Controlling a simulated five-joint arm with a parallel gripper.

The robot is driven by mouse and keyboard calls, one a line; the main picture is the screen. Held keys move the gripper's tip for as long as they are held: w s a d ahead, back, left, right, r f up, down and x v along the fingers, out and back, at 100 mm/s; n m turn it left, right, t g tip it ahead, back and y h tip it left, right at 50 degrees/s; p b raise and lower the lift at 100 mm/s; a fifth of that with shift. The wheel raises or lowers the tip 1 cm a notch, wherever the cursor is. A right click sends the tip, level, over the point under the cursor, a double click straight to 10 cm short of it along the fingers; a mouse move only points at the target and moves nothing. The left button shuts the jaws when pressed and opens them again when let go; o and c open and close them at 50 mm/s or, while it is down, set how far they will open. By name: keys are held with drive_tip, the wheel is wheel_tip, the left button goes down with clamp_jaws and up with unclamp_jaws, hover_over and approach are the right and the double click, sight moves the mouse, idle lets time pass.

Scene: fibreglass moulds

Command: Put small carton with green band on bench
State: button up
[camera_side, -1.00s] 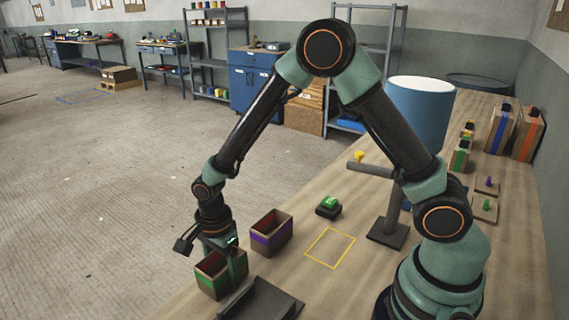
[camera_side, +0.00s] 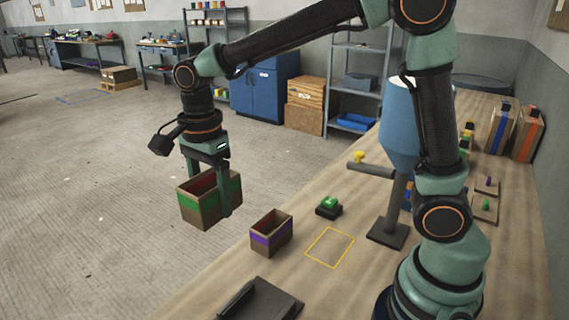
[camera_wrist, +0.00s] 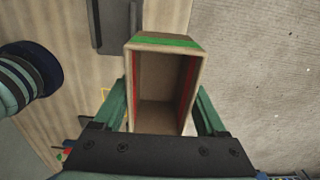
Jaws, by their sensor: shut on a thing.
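The small open carton with a green band (camera_side: 195,208) is held upright in the air at the left edge of the bench (camera_side: 364,208) in the side view. My gripper (camera_side: 207,182) is shut on its walls from above. In the wrist view, the carton (camera_wrist: 160,42) lies between my two fingers (camera_wrist: 160,110). Its open top faces the camera and the inside looks empty, with red on the inner side walls.
A carton with a purple band (camera_side: 270,238) stands on the bench. A yellow outlined square (camera_side: 329,247) is empty. A black block with a green top (camera_side: 329,206), a blue-shaded stand (camera_side: 388,235) and a dark tray-like object (camera_side: 262,300) are nearby.

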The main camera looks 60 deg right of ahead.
drive_tip(key=shift+d+r+n, duration=0.2)
drive_tip(key=shift+d+n, duration=0.1)
drive_tip(key=shift+d, duration=0.05)
drive_tip(key=s+d+n, duration=0.2)
drive_tip(key=d+n, duration=0.5)
drive_tip(key=n, duration=2.8)
hover_over(331, 246)
wheel_tip(331, 246, down, 20)
drive_tip(key=shift+r, duration=0.1)
drive_tip(key=shift+a+f, duration=0.1)
drive_tip(key=shift+f, duration=0.1)
drive_tip(key=o, duration=1.3)
drive_tip(key=shift+c, duration=0.2)
drive_tip(key=shift+r, duration=0.1)
